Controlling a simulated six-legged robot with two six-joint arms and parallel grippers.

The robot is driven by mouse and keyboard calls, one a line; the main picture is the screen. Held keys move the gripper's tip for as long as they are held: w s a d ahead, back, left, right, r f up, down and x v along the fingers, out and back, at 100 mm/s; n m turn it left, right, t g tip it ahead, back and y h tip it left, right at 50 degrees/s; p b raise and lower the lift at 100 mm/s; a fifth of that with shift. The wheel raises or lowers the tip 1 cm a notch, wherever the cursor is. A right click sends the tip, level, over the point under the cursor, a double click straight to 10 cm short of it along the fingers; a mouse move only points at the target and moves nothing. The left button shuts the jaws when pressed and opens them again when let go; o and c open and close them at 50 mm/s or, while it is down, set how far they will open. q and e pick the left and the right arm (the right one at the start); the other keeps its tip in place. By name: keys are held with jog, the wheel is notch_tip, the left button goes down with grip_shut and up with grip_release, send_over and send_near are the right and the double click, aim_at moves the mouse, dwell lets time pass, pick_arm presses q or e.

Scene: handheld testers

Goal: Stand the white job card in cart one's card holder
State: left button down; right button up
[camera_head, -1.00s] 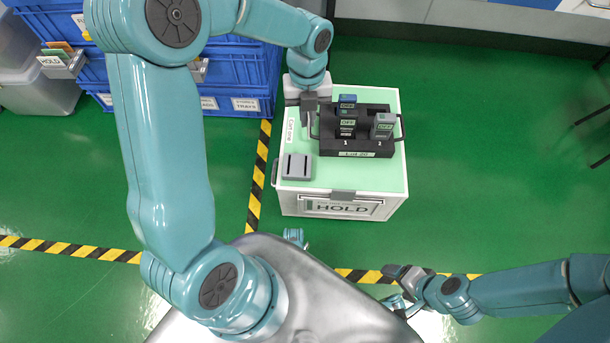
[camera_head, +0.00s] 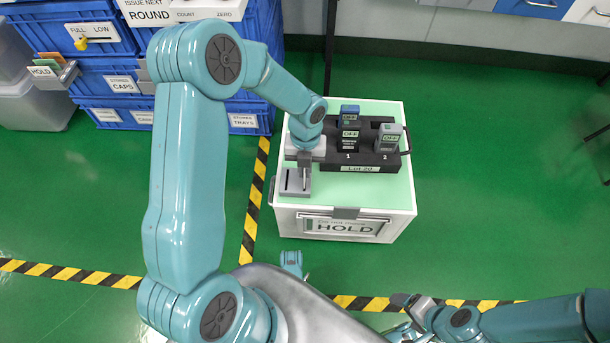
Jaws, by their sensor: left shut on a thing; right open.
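Cart one (camera_head: 290,228) is a white cart with a pale green top, in the middle of the head view. Its grey card holder (camera_head: 294,190), with a dark slot, sits at the top's front left corner. My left gripper (camera_head: 304,178) is over the holder, pointing down, shut on a thin thing. I take this to be the white job card, but it is nearly edge-on and mostly hidden by the fingers. I cannot tell whether it is in the slot. My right gripper (camera_head: 402,312) is open, low in front of the cart and away from it.
A black rack (camera_head: 362,168) with two handheld testers, a blue-topped one (camera_head: 349,128) and a grey one (camera_head: 388,140), stands just right of my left gripper. A HOLD sign (camera_head: 344,228) is on the cart front. Blue crates (camera_head: 105,75) stand left. Green floor is free at right.

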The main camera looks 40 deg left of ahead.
pick_arm(q)
jog(key=shift+f+b, duration=0.45)
jog(key=shift+f, duration=1.05)
jog(key=shift+f, duration=0.2)
jog(key=c, duration=1.3)
grip_release()
jog(key=shift+r, duration=0.1)
